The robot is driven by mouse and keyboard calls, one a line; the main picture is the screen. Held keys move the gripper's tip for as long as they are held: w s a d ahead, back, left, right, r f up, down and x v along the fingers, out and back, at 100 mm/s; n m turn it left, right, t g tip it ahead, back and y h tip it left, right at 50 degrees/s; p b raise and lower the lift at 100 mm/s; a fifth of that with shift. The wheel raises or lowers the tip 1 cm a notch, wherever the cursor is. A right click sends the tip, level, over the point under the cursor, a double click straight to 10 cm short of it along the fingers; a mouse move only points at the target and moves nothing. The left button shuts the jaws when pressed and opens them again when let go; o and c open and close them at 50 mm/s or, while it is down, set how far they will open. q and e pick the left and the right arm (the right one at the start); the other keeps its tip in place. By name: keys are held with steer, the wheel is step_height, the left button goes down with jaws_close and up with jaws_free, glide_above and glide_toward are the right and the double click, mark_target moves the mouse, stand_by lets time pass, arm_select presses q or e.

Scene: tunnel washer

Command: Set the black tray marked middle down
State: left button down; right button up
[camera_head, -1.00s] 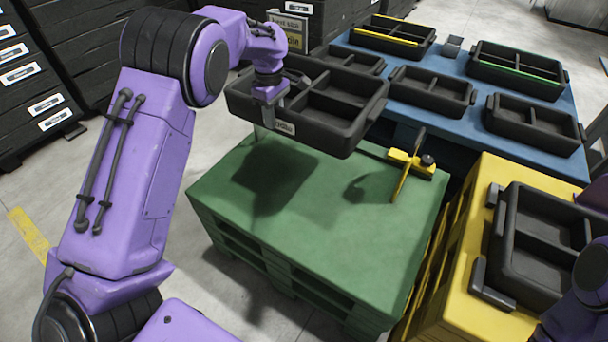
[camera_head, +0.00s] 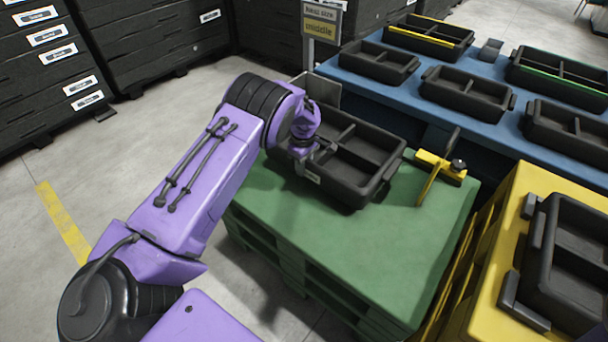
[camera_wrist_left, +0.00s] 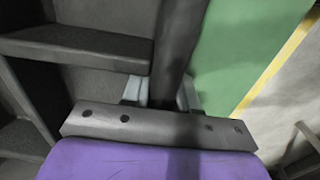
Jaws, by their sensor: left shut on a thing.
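The black tray (camera_head: 372,152), divided into compartments, is at the far left part of the green pallet (camera_head: 370,255). It looks level and very low, on the pallet top or just above it; I cannot tell which. My left gripper (camera_head: 306,168) is shut on its near left wall, beside a small label that is too small to read. In the left wrist view the fingers (camera_wrist_left: 160,92) straddle the tray wall (camera_wrist_left: 178,40), with green pallet surface to the right. My right gripper is not in view.
A yellow stop with a black knob (camera_head: 441,168) sits on the pallet, right of the tray. A blue table (camera_head: 480,112) holds several black trays. A yellow stand (camera_head: 480,290) with another black tray is at right.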

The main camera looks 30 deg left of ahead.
arm_select(q)
step_height(320, 180, down, 4)
steer(key=shift+r, duration=0.2)
steer(key=shift+f+b, duration=0.1)
steer(key=shift+b, duration=0.25)
steer(key=c, duration=0.9)
jaws_free()
steer(key=shift+r, duration=0.25)
step_height(320, 180, up, 12)
steer(key=shift+s+f+p, duration=0.1)
steer(key=shift+p, duration=1.05)
